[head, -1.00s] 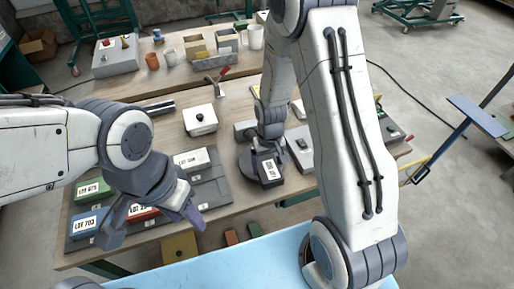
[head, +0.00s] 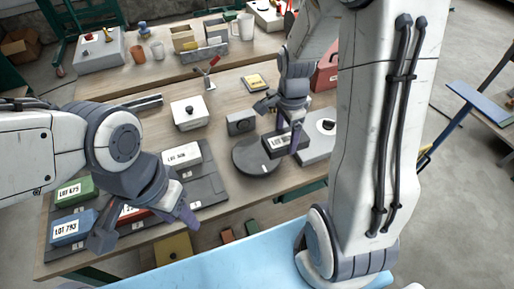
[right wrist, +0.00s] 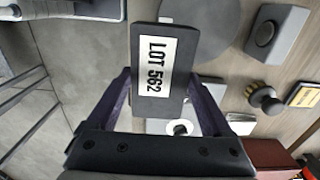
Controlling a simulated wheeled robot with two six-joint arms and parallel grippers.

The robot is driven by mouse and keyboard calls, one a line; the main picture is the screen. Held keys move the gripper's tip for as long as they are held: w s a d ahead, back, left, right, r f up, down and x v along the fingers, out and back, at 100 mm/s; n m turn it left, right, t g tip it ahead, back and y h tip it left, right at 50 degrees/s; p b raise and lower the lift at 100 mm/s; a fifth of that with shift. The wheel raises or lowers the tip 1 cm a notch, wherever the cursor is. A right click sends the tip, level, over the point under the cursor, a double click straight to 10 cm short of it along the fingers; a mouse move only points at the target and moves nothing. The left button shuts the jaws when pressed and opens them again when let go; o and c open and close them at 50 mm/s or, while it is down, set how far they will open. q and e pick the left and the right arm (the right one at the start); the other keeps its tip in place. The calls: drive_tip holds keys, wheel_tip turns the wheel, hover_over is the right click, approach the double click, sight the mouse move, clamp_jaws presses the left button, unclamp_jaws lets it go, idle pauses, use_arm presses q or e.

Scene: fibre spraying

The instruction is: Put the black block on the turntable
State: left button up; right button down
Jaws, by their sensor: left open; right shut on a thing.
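The black block (head: 284,141), labelled LOT 562, is in my right gripper (head: 290,136). In the right wrist view the block (right wrist: 165,72) sits between the two fingers, its label facing the camera. The turntable (head: 252,163) is a dark grey disc on the bench; its top is bare where it shows. The block covers part of the disc's right side in the head view, and the disc's edge (right wrist: 215,20) in the right wrist view. The block seems held above it; the exact gap is unclear. My left gripper (head: 146,228) is open and empty over the labelled blocks.
Green (head: 75,190) and blue (head: 75,228) blocks and a white block (head: 182,157) lie on a dark tray at the left. A grey box (head: 241,123) stands just behind the turntable. A white box with a black knob (head: 190,112) stands further left.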

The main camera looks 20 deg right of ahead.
drive_tip(key=w+a+f, duration=0.1)
drive_tip(key=w+a, duration=0.1)
drive_tip(key=w+a+f+p, duration=0.1)
drive_tip(key=w+a+f, duration=0.1)
drive_tip(key=w+a+f+p, duration=0.1)
drive_tip(key=w+a+f, duration=0.1)
drive_tip(key=shift+w, duration=0.3)
wheel_tip(320, 180, down, 4)
drive_tip(key=shift+r+p, duration=0.2)
drive_tip(key=shift+p, duration=0.45)
drive_tip(key=shift+f, duration=0.35)
drive_tip(key=shift+f, duration=0.1)
